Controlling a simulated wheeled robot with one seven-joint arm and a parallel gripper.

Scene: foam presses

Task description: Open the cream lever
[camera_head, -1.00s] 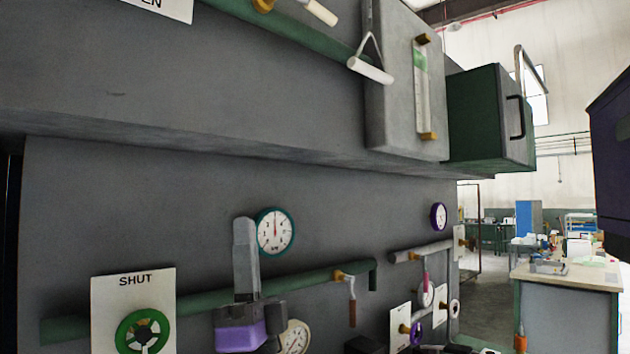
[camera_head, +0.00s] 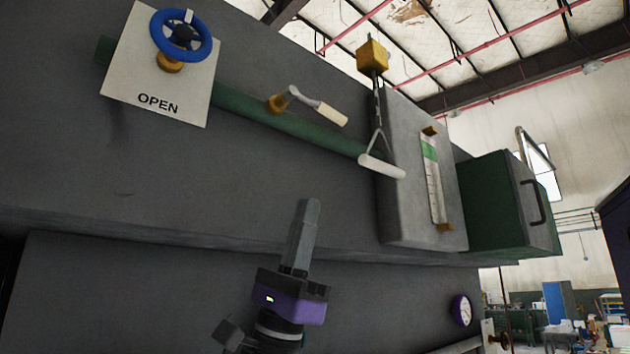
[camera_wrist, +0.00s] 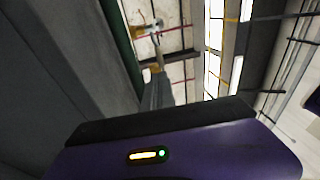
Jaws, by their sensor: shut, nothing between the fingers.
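The cream lever (camera_head: 328,114) is on the green pipe on the upper grey panel in the head view. Its brass pivot is at the upper left, and its handle slopes down to the right. My gripper (camera_head: 309,204) is shut and empty, pointing up, below the lever in the picture and apart from it. In the wrist view the fingers of my gripper (camera_wrist: 157,82) point toward the brass fitting and what looks like the cream lever's handle (camera_wrist: 154,58). The fingers partly overlap it there, and I cannot tell the distance.
A blue valve wheel (camera_head: 181,35) with an OPEN plate (camera_head: 158,104) is at upper left. A white pull handle (camera_head: 382,167) hangs on a chain right of the lever, beside a grey gauge box (camera_head: 400,215). A dark green cabinet (camera_head: 500,205) juts out farther right.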

